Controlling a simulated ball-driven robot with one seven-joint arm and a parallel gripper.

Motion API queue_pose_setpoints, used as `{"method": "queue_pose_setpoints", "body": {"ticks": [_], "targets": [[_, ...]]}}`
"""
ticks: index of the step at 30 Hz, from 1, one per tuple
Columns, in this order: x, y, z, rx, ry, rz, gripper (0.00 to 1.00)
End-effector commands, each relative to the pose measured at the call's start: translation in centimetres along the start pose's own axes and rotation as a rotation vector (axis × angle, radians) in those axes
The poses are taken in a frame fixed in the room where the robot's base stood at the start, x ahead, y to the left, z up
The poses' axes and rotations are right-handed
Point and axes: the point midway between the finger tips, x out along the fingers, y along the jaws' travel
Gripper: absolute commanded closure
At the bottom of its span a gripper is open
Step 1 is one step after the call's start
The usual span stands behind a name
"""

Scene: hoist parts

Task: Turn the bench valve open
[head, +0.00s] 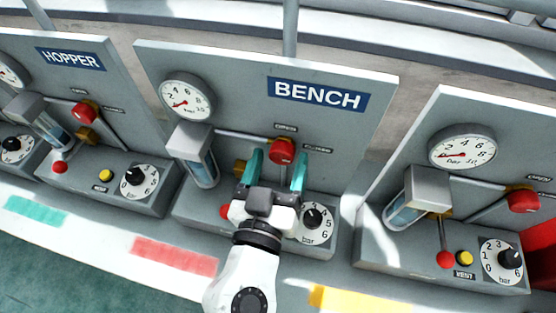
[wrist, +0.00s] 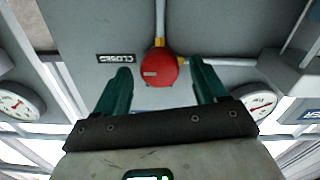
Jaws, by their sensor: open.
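The bench valve is a round red knob (head: 282,150) on the grey panel under the blue BENCH sign (head: 318,95). In the wrist view the knob (wrist: 158,67) carries a pale mark on its left side, toward the CLOSED label (wrist: 115,57). My gripper (head: 278,156) is open in front of the valve, a green finger to each side of the knob. In the wrist view the fingertips (wrist: 160,68) flank the knob with a gap on both sides. I cannot tell how deep the fingers reach. The bench gauge (head: 187,97) has its needle at the low end.
A filter cylinder (head: 193,158) stands left of the valve, and a black bar dial (head: 315,217) sits below right. Similar panels stand on both sides: HOPPER (head: 70,58) left, another with a red knob (head: 523,201) right.

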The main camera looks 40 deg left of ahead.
Motion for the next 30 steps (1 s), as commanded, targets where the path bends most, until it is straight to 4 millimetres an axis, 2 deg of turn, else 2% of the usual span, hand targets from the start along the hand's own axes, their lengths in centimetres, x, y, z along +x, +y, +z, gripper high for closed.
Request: {"method": "queue_pose_setpoints", "body": {"ticks": [6, 23, 30], "targets": [[0.01, 0.01, 0.02, 0.000, 0.000, 0.000, 0.29], [-0.01, 0.01, 0.01, 0.000, 0.000, 0.000, 0.83], [0.00, 0.03, 0.02, -0.018, 0.000, 0.001, 0.85]]}}
